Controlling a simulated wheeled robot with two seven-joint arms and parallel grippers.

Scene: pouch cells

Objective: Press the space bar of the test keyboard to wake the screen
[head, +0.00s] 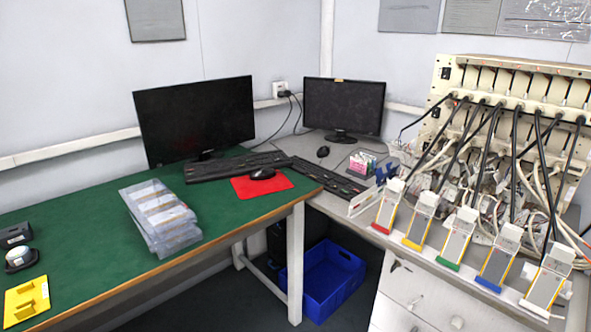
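Two black keyboards show in the head view. One keyboard (225,167) lies on the green tabletop in front of the larger dark screen (196,118). The other keyboard (325,178) lies slanted on the grey desk, in front of the smaller dark screen (343,106) and close to the cable-filled rack. No label shows which is the test keyboard. The single keys, including the space bars, are too small to make out clearly. Both screens look black. Neither of my grippers is in view.
A black mouse on a red mat (272,187) and clear plastic trays (160,216) sit on the green table (85,240). Another mouse (323,152) is on the grey desk. The rack (513,72) has coloured-base holders in front. A blue crate (325,278) is on the floor.

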